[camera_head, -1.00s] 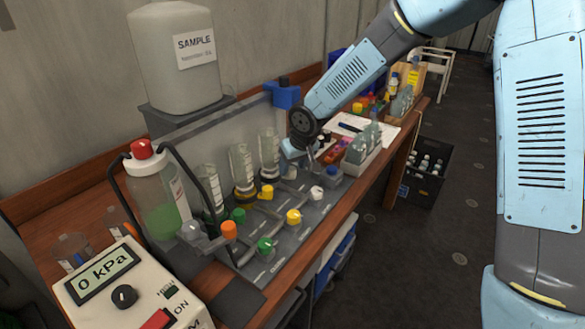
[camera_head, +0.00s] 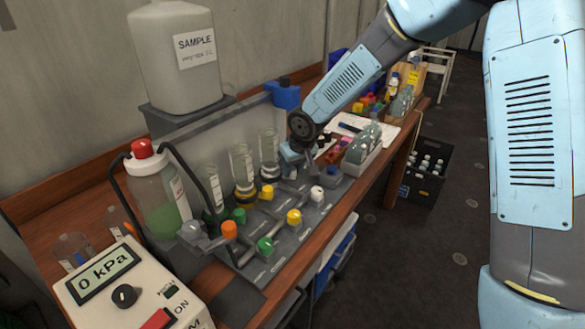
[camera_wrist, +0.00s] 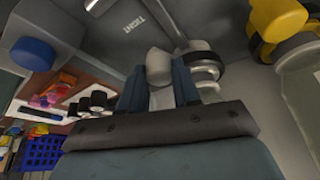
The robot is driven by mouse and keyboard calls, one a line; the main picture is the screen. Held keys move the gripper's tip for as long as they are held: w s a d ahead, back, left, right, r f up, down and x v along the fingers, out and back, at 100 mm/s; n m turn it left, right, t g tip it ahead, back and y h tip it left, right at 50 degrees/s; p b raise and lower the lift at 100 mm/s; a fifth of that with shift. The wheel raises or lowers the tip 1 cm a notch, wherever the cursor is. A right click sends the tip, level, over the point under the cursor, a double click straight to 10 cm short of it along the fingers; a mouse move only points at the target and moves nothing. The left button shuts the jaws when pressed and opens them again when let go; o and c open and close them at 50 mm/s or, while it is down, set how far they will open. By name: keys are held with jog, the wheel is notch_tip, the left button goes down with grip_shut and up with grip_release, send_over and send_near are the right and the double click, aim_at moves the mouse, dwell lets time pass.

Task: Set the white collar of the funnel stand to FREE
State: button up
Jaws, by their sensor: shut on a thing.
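In the wrist view my gripper (camera_wrist: 158,88) has its two fingers on either side of a pale, rounded knob-like part (camera_wrist: 158,64), which looks like part of the white collar. It is shut on this part. A pale cylinder with a dark ring (camera_wrist: 205,65) stands just to the right. A label reading TIGHT (camera_wrist: 133,20), upside down, is on the grey panel above. In the head view my gripper (camera_head: 292,157) is at the right end of the funnel row, and the collar is hidden there. A FREE mark cannot be seen.
A rack of bottles (camera_head: 362,160) stands to the right. The pressure box (camera_head: 130,290) is at front left.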

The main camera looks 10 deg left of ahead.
grip_shut()
